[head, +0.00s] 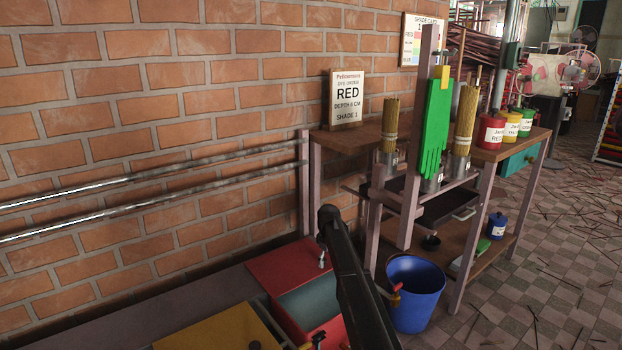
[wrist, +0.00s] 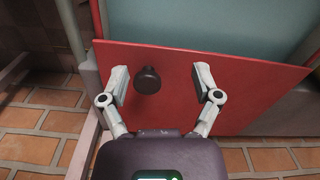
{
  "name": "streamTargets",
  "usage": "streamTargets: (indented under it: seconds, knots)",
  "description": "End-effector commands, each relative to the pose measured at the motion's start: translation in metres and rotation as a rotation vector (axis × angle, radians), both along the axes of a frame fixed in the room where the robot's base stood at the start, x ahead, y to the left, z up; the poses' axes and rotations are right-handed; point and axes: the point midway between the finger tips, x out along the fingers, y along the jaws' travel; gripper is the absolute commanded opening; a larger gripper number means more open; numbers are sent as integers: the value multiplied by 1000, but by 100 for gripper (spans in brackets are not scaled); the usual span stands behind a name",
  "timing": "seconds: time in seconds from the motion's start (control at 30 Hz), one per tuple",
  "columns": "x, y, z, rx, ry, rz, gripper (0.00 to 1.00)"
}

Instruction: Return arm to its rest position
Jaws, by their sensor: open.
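My gripper (wrist: 160,78) is open in the wrist view, with nothing between its fingers touching both of them. A dark round knob (wrist: 147,80) on a red panel (wrist: 185,62) shows between the fingertips, nearer the left finger. I cannot tell how far the fingers are from the panel. In the head view, my dark arm reaches up in front of a red tank (head: 282,265) with a teal surface inside; the gripper itself is not clear there.
A blue bucket (head: 416,292) stands right of my arm. Behind it is a wooden bench (head: 350,141) with incense bundles, a hanging green glove (head: 434,125) and several labelled jars. A yellow tank (head: 215,330) lies lower left. Metal pipes (head: 150,195) run along the brick wall. Sticks litter the floor.

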Motion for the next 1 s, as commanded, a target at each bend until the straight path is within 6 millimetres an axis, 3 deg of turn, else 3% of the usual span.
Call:
streamTargets:
  seconds: [0.03, 0.27, 0.7, 1.0]
  knots:
    - [-21, -6, 13, 0, 0, -25, 81]
    - [-105, -34, 52, 0, 0, -186, 81]
    - [-282, -79, 130, 1, 0, -544, 81]
    - [-368, -96, 166, 1, 0, -726, 81]
